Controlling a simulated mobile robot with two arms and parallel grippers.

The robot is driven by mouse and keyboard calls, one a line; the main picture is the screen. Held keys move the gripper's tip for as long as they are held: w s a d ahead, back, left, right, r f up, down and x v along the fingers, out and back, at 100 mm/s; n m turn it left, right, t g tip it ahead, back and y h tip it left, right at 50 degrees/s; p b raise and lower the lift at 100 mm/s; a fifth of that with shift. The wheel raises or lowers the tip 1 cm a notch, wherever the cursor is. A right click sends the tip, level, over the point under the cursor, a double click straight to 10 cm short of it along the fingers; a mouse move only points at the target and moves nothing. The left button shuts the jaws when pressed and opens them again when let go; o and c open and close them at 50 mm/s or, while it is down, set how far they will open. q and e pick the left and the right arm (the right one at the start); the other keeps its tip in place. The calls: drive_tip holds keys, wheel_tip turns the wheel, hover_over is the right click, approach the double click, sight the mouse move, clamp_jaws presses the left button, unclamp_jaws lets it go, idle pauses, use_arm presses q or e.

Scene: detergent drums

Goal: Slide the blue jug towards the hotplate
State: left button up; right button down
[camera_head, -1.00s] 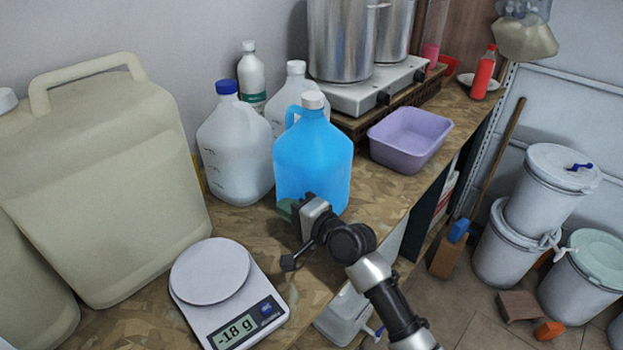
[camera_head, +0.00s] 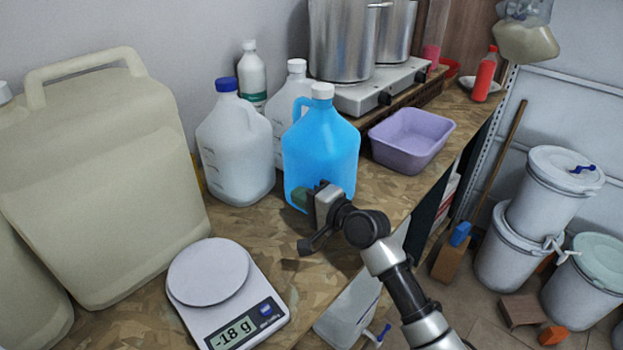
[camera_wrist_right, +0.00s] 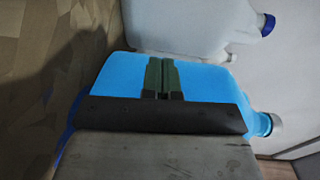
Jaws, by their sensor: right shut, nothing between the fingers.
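The blue jug (camera_head: 322,150) with a white cap stands upright on the worktop in the head view. The hotplate (camera_head: 372,95) is behind it, up and to the right, with steel pots on it. My right gripper (camera_head: 300,199) is shut and empty, its fingertips against or very close to the lower near side of the jug. In the right wrist view the green fingers (camera_wrist_right: 163,76) lie together in front of the blue jug (camera_wrist_right: 210,85); exact contact is hidden. My left gripper is not in view.
A purple tub (camera_head: 410,142) stands right of the jug, near the worktop edge. Clear jugs (camera_head: 236,150) stand to its left and behind. A scale (camera_head: 225,290) and a large beige canister (camera_head: 100,180) are at left.

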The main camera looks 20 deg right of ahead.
drive_tip(key=shift+w+d+f+b, duration=0.1)
drive_tip(key=shift+w+d+b, duration=0.55)
drive_tip(key=shift+d, duration=0.4)
drive_tip(key=shift+w+d+r+b, duration=0.1)
drive_tip(key=shift+w+d+b, duration=0.55)
drive_tip(key=shift+d, duration=0.35)
drive_tip(key=shift+w+d+f+b, duration=0.1)
drive_tip(key=shift+w+d+b, duration=0.55)
drive_tip(key=shift+d, duration=0.4)
drive_tip(key=shift+w+d, duration=0.2)
drive_tip(key=shift+d, duration=0.15)
drive_tip(key=shift+s+a+p, duration=0.35)
drive_tip(key=shift+a+p, duration=0.3)
drive_tip(key=shift+p, duration=0.05)
drive_tip(key=shift+s+a+p, duration=0.45)
drive_tip(key=shift+s+a, duration=0.05)
drive_tip(key=shift+a, duration=0.15)
